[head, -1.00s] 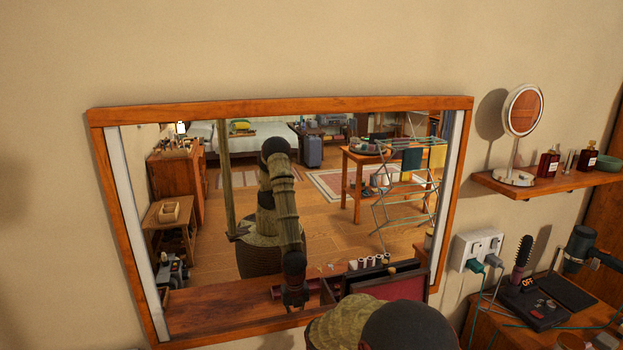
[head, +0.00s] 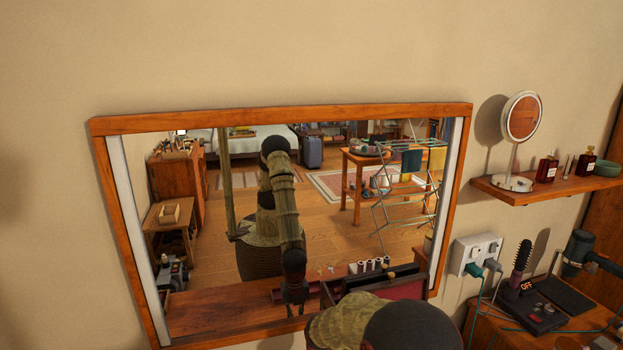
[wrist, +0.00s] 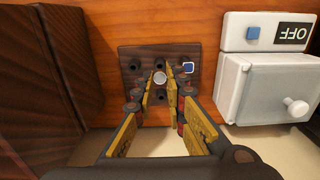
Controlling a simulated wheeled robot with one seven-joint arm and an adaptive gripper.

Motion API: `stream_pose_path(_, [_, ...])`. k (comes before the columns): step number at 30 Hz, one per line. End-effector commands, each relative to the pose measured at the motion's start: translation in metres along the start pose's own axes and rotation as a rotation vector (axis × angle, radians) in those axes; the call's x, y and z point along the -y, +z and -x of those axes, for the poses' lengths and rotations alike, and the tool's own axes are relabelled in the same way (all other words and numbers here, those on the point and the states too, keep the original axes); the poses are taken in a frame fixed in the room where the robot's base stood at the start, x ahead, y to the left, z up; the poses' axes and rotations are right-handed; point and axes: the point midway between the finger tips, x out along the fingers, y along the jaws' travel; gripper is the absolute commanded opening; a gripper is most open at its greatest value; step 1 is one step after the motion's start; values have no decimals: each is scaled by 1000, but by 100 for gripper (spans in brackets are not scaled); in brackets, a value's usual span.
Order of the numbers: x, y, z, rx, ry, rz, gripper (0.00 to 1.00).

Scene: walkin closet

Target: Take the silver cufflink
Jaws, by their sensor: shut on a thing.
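A round silver cufflink (wrist: 159,77) shows in the wrist view between the fingertips of my gripper (wrist: 160,88). The two yellow-sided fingers are closed in on it. It is over a dark wooden block (wrist: 129,79) with several round holes; I cannot tell whether it is clear of the block. A square blue-faced piece with a pale rim (wrist: 188,67) sits in the block just right of the fingers. In the head view my own arm hides the direct view of the gripper, and the cufflink cannot be made out.
A white box with a round knob (wrist: 265,90) stands close right of the block, below a white panel marked OFF (wrist: 266,32). A dark wooden piece (wrist: 75,60) stands close on the left. A wall mirror (head: 280,112) and a shelf (head: 540,188) are ahead.

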Motion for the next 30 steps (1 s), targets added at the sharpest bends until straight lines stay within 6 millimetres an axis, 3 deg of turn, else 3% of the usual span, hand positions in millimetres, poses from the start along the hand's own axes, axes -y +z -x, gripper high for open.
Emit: stream_pose_path(30, [0,0,23,0,0,0,0])
